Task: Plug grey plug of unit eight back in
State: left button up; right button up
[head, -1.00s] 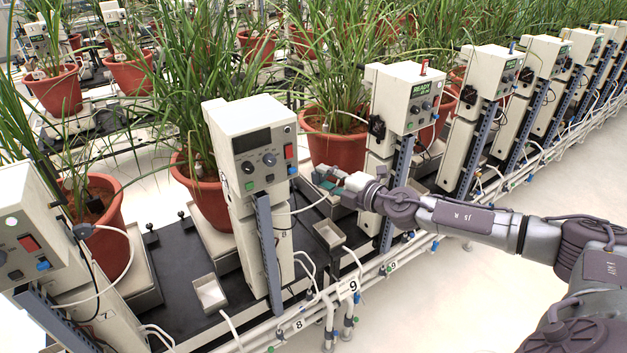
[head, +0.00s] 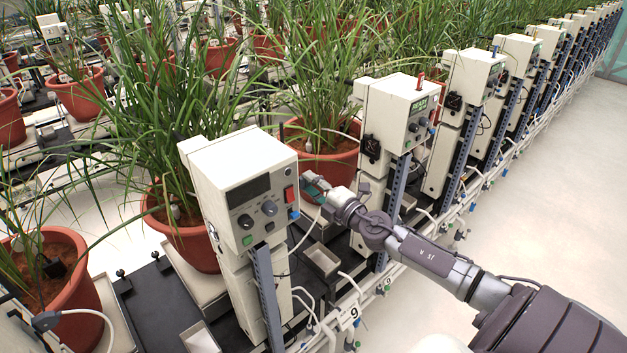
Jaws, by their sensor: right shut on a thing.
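Unit eight (head: 240,188) is the cream box in the middle of the head view, with a dark, blank display, knobs and a red switch (head: 290,194) on its front. My right gripper (head: 316,188) is just right of this front, apart from it, and is shut. A pale cable (head: 304,238) runs from low beside unit eight up toward the gripper. The grey plug in the jaws is too small and covered to make out clearly. A small round fitting (head: 213,233) shows on unit eight's left side. My left gripper is out of view.
Unit nine (head: 398,108), with a lit green display, stands close behind my right gripper. A red pot (head: 325,165) with tall grass is behind the gripper. Leaves hang around unit eight's top. White pipes run along the front; the floor (head: 520,240) at right is clear.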

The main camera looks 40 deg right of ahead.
jog(key=shift+a+r, duration=0.2)
jog(key=shift+a, duration=0.3)
jog(key=shift+w+a+f+p, duration=0.1)
jog(key=shift+a+p, duration=0.6)
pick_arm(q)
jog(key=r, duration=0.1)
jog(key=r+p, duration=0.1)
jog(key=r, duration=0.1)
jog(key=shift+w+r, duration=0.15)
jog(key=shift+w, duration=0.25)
pick_arm(e)
jog(key=a, duration=0.3)
jog(key=shift+f, duration=0.1)
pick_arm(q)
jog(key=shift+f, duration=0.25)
pick_arm(e)
jog(key=shift+s, duration=0.3)
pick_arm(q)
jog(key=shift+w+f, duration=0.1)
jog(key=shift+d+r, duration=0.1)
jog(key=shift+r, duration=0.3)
pick_arm(e)
jog(key=shift+a, duration=0.8)
